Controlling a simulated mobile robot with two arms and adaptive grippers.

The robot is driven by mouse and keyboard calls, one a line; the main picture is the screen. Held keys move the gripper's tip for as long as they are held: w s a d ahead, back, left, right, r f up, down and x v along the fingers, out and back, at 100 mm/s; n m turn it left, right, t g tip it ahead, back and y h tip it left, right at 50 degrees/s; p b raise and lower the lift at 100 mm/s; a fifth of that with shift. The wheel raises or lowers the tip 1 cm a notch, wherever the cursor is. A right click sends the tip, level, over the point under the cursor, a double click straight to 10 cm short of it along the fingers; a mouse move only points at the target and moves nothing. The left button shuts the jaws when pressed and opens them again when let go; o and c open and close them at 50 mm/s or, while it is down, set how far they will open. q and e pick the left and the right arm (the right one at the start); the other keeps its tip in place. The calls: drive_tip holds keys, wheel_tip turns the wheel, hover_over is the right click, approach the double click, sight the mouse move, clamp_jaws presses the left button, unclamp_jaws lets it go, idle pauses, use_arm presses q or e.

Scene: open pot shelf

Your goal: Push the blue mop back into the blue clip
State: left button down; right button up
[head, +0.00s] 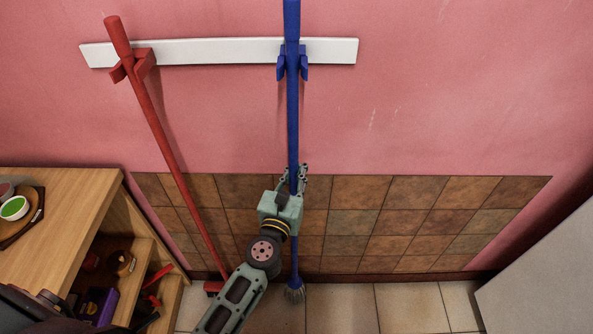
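The blue mop (292,120) stands upright in the middle of the head view, its head (294,291) low by the tiled floor. The blue clip (281,68) is on the white wall rail, with a jaw showing on each side of the handle. I cannot tell whether the handle sits inside the clip or just in front of it. My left gripper (294,178) is at the handle well below the clip, a finger on each side, and looks shut on it. Its body hides part of the lower handle. My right gripper is not in view.
A red broom (172,140) leans tilted at a red clip (140,64) on the rail (220,51). A wooden shelf unit (85,200) with bowls and other items stands at left. A pale grey surface (550,280) is at lower right. The wall right of the mop is clear.

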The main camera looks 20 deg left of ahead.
use_arm(q)
drive_tip(key=shift+f+b, duration=0.95)
drive_tip(key=c, duration=2)
unclamp_jaws()
drive_tip(key=o, duration=0.4)
drive_tip(key=shift+f, duration=0.1)
drive_tip(key=shift+s, duration=0.15)
drive_tip(key=s, duration=1.1)
drive_tip(key=shift+s+d, duration=0.15)
drive_tip(key=shift+s, duration=0.25)
drive_tip(key=shift+o, duration=0.6)
